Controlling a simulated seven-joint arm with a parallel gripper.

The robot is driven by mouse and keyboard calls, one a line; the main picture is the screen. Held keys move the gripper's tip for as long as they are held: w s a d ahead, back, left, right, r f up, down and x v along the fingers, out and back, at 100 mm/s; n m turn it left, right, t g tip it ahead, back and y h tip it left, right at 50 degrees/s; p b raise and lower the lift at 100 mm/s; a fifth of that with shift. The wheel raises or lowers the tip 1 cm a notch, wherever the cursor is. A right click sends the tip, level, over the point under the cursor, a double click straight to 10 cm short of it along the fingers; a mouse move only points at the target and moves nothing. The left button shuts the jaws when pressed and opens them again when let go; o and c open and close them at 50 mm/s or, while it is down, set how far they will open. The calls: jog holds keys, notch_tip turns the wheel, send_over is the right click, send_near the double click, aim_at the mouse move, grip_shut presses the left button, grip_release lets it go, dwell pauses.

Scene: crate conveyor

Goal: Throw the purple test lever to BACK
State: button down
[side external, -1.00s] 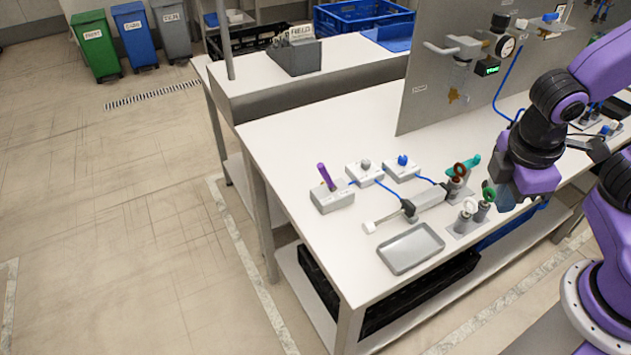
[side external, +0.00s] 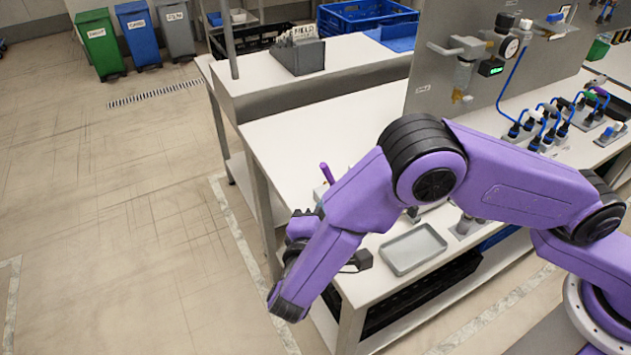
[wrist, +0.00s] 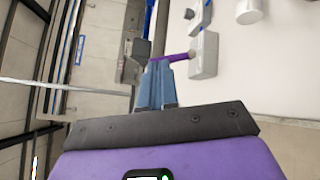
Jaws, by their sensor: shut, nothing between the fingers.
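The purple test lever (side external: 325,172) stands up from its light grey box at the left end of the bench; my arm hides most of that box in the side view. In the wrist view the lever (wrist: 174,58) points left from its box (wrist: 205,56). My gripper (wrist: 158,64) has its blue-grey fingers shut and empty, with the tips right at the lever's free end. I cannot tell whether they touch it. In the side view my fingers are hidden behind my arm.
A grey tray (side external: 413,250) lies on the white bench (side external: 290,135) right of my forearm. My arm covers most of the small devices there. A grey upright panel (side external: 425,75) stands behind, and a dark grey labelled holder (side external: 298,57) sits on the back shelf.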

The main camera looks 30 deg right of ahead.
aim_at(330, 177)
jog(key=s+a+f+n+t+y, duration=0.1)
jog(key=a+f+n+t, duration=0.1)
jog(key=a+f+t, duration=0.4)
jog(key=shift+g, duration=0.3)
jog(key=x, duration=0.9)
jog(key=shift+w+a+r, duration=0.2)
jog(key=shift+a+r, duration=0.1)
jog(key=shift+r, duration=0.15)
jog(key=shift+w+d+r, duration=0.15)
jog(key=shift+d+r, duration=0.1)
jog(key=shift+d, duration=0.4)
jog(key=shift+w+d+r, duration=0.2)
jog(key=shift+d+r, duration=0.1)
jog(key=shift+d, duration=0.3)
jog(key=shift+w+d+r, duration=0.15)
jog(key=shift+d+r, duration=0.1)
jog(key=shift+d, duration=0.4)
